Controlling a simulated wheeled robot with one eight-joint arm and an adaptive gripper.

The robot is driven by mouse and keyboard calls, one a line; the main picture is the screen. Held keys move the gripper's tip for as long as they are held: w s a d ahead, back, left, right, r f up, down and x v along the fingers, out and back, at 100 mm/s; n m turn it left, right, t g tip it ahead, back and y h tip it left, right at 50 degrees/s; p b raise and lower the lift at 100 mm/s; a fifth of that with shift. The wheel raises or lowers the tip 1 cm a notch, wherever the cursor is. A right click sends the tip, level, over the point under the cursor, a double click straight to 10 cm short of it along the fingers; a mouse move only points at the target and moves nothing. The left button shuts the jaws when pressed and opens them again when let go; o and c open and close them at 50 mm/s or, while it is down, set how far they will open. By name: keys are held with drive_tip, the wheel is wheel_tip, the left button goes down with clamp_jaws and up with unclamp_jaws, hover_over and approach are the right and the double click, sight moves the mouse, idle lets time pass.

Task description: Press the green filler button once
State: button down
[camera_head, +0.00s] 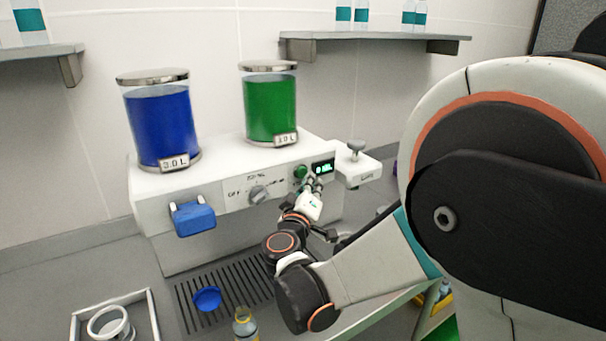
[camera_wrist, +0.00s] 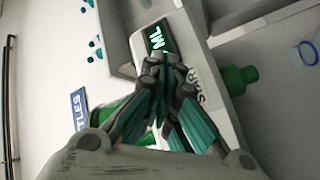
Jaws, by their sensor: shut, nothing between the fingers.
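The green filler button (camera_head: 300,171) sits on the white front panel of the filling machine (camera_head: 220,185), left of a small lit display (camera_head: 322,168). My gripper (camera_head: 316,181) is shut and empty, its fingertips close in front of the panel, just right of and below the button. I cannot tell whether they touch anything. The button is not clearly seen there, likely hidden by the fingers.
A grey knob (camera_head: 259,194) and a blue block (camera_head: 193,217) are on the panel's left. A blue tank (camera_head: 160,120) and a green tank (camera_head: 269,108) stand on top. A green part (camera_wrist: 240,79) protrudes in the wrist view. A bottle (camera_head: 245,325) stands below.

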drive_tip(key=shift+w+a, duration=0.1)
drive_tip(key=shift+w, duration=0.05)
drive_tip(key=shift+w+a, duration=0.15)
drive_tip(key=shift+w, duration=0.05)
drive_tip(key=shift+w+a, duration=0.25)
drive_tip(key=shift+w, duration=0.1)
idle(0.9)
idle(0.3)
drive_tip(key=shift+s+d+b, duration=0.35)
drive_tip(key=shift+s+d, duration=0.15)
drive_tip(key=shift+s, duration=0.2)
drive_tip(key=s+d, duration=0.2)
drive_tip(key=s, duration=0.2)
drive_tip(key=shift+s+d, duration=0.1)
drive_tip(key=shift+d, duration=0.3)
idle(0.4)
